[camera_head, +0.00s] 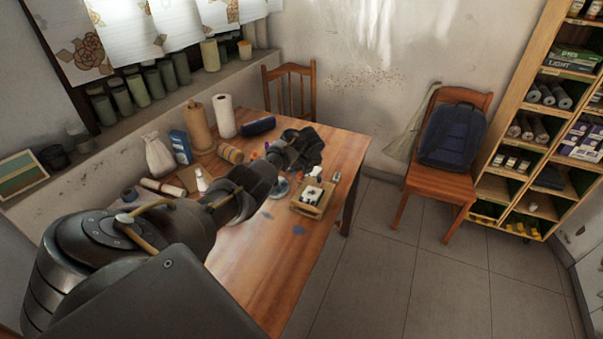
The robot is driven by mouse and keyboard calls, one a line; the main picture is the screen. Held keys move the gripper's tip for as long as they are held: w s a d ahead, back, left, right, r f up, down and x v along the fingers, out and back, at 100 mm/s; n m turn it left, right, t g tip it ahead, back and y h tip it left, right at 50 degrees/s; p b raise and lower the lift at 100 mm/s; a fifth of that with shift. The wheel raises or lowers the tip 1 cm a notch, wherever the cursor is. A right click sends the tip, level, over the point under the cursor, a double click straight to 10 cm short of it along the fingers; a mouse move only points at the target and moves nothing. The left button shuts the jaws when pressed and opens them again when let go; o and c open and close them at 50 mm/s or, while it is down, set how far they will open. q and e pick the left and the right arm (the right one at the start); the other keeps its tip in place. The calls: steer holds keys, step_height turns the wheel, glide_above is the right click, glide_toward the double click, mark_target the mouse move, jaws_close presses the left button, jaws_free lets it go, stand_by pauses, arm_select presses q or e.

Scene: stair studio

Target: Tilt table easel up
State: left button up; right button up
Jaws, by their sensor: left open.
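A small wooden piece (308,211) lies low on the wooden table (245,285), near its right edge, with white and dark items on it. It may be the table easel, but it is too small to tell for sure. My left arm reaches in from the lower left over the table. My left gripper (309,150) is open, above the far part of the table, beyond the wooden piece in the picture and apart from it. The arm and gripper hide part of the tabletop. My right gripper is not in view.
Paper rolls (224,116), a white sack (158,156), a blue box (180,147) and a dark blue case (258,126) crowd the table's far left. A chair (290,87) stands behind it. Another chair holds a backpack (452,136). Shelves (527,120) stand right; the floor (400,260) is clear.

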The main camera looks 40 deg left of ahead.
arm_select(q)
steer(key=shift+a+f, duration=0.2)
steer(key=shift+f, duration=0.3)
jaws_close()
